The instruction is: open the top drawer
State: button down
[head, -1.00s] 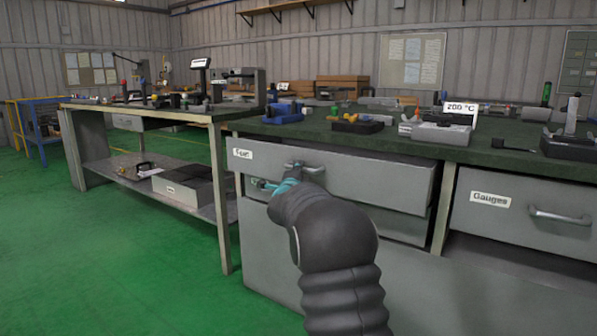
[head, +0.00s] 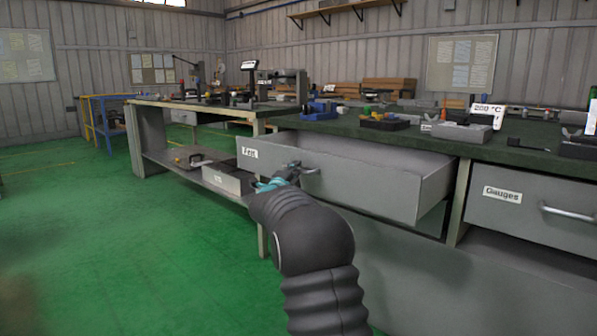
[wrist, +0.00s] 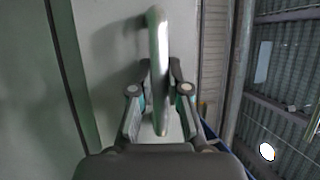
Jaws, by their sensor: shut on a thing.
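The top drawer (head: 375,185) is a grey metal drawer under the green-topped bench, with a small white label at its left. In the head view it stands well out from the bench, and its open inside shows. Its metal bar handle (wrist: 158,50) runs between the fingers of my gripper in the wrist view. My gripper (head: 292,170) is shut on this handle at the drawer front. My dark arm hides part of the bench front below the drawer.
A closed drawer labelled Gauges (head: 535,205) is at the right. The bench top (head: 340,127) carries several tools and a 200 °C sign (head: 487,112). A second bench (head: 190,105) stands at the left. The green floor (head: 120,250) at the left is clear.

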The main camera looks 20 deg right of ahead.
jog(key=c, duration=1.1)
grip_release()
jog(key=shift+c, duration=0.2)
jog(key=v, duration=1.2)
jog(key=shift+f, duration=0.1)
